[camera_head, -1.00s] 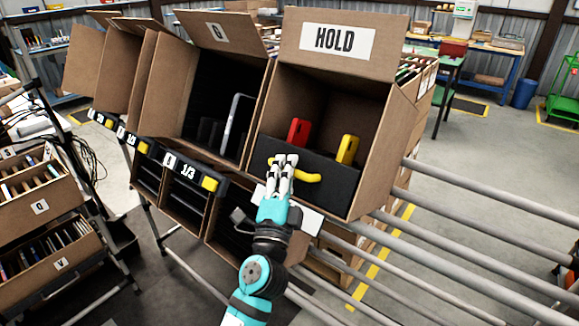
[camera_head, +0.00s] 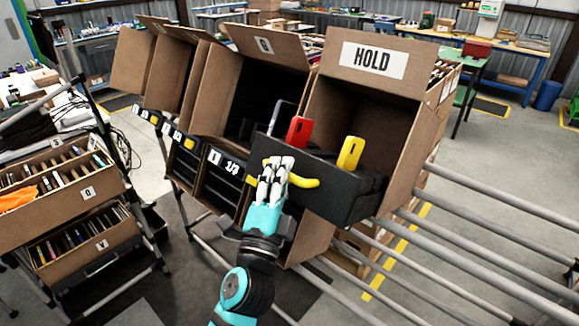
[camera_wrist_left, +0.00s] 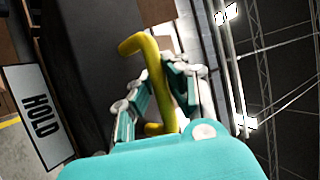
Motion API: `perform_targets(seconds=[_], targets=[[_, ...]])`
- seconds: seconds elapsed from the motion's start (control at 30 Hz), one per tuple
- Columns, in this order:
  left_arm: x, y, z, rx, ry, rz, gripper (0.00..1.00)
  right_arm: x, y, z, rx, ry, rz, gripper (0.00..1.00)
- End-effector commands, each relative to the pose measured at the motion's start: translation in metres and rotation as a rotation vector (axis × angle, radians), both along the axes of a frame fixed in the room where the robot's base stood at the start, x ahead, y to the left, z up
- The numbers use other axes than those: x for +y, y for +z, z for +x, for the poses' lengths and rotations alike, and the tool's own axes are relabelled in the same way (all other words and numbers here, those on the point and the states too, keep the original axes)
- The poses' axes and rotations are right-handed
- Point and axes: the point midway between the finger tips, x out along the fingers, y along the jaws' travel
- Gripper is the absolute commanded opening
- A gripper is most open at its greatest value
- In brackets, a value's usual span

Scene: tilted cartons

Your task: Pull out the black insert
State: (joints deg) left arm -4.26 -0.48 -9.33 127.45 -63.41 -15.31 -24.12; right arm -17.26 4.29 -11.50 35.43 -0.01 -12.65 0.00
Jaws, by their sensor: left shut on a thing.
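The black insert (camera_head: 335,190) is partly out of the tilted HOLD carton (camera_head: 398,150), its front face standing clear of the carton's mouth. It has a yellow handle (camera_head: 304,183) on its front. A red item (camera_head: 299,130) and a yellow item (camera_head: 349,152) stick up from the insert. My left gripper (camera_head: 276,172) is shut on the yellow handle. The left wrist view also shows the handle (camera_wrist_left: 152,75) between the fingers, with the dark insert (camera_wrist_left: 85,60) beside it. The insert's rear part is hidden inside the carton. My right gripper is not in view.
Tilted carton G (camera_head: 225,80) and more open cartons stand to the left. Grey rails (camera_head: 480,215) run in front and to the right. A rack with cartons Q (camera_head: 60,185) and V (camera_head: 85,240) stands at left.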

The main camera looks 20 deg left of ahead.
Motion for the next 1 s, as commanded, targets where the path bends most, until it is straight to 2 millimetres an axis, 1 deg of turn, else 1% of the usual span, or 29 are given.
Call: perform_targets(seconds=[0.03,0.1,0.27,0.73,0.77,0.87,1.0], targets=[[0.0016,0.0016,-0.0031,0.007,0.001,-0.005,0.00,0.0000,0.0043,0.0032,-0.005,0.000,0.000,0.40],[0.0027,0.0040,-0.0059,0.006,0.001,-0.005,0.00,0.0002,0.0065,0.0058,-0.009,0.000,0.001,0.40],[0.0042,0.0073,-0.0102,0.007,0.001,-0.005,0.00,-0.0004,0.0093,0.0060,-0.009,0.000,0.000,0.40],[0.0048,0.0075,-0.0115,0.008,0.001,-0.005,0.00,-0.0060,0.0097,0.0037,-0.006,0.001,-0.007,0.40],[0.0046,0.0074,-0.0114,0.008,0.001,-0.005,0.10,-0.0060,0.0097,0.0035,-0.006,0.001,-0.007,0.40],[0.0046,0.0079,-0.0115,0.006,0.000,-0.004,0.24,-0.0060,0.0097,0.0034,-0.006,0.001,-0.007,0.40],[0.0045,0.0091,-0.0116,0.004,0.000,-0.003,0.25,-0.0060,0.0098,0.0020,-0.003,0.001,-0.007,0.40]])
